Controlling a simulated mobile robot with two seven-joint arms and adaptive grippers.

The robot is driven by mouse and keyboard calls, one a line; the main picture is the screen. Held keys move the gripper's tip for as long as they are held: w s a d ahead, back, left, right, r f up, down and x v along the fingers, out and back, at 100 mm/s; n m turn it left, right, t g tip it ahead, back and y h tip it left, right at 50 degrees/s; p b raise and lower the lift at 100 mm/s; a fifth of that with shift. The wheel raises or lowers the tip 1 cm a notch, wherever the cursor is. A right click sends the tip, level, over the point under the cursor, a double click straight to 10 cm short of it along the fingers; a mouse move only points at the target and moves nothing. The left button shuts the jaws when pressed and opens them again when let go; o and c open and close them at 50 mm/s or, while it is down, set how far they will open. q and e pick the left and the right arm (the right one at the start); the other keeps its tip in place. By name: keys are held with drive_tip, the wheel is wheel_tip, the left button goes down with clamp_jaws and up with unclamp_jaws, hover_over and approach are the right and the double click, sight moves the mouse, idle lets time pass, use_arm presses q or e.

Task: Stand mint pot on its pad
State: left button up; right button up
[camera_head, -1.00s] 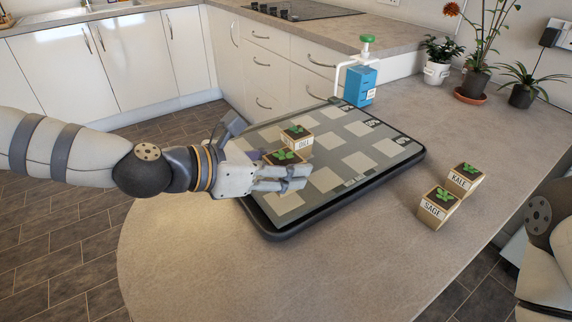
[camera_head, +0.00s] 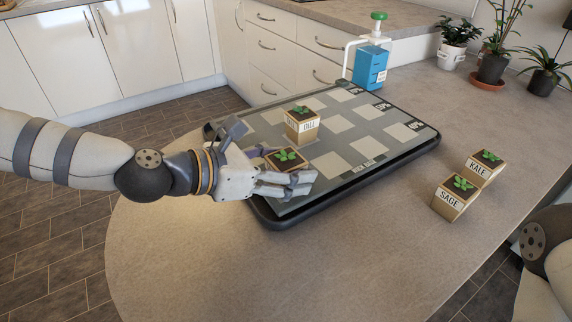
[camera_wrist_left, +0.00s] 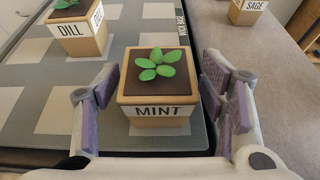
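The mint pot (camera_wrist_left: 157,95) is a wooden cube with dark soil, a green sprig and a MINT label. It stands upright on the grey board (camera_wrist_left: 60,135); it also shows in the head view (camera_head: 287,160). My left gripper (camera_head: 290,178) is around it, with a finger on each side. In the left wrist view the fingers (camera_wrist_left: 168,100) are spread, with a gap visible at the pot's sides.
The dill pot (camera_head: 301,125) stands on the board just beyond the mint pot. Several pale square pads (camera_head: 364,145) on the board are bare. The sage pot (camera_head: 455,197) and kale pot (camera_head: 484,168) stand on the counter at right. A blue dispenser (camera_head: 370,68) stands behind the board.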

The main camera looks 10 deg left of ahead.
use_arm(q)
drive_tip(key=shift+r, duration=0.3)
drive_tip(key=v, duration=0.2)
drive_tip(key=p+v, duration=0.1)
drive_tip(key=v, duration=0.2)
drive_tip(key=p+v, duration=0.1)
drive_tip(key=v, duration=0.1)
drive_tip(key=shift+a+r, duration=0.15)
drive_tip(key=shift+r, duration=0.25)
drive_tip(key=s+a+p, duration=0.2)
drive_tip(key=s+a, duration=0.1)
drive_tip(key=shift+s+r, duration=0.15)
drive_tip(key=shift+r, duration=0.2)
use_arm(e)
drive_tip(key=w+r+t, duration=0.2)
drive_tip(key=w+r, duration=0.3)
drive_tip(key=shift+w+r, duration=0.2)
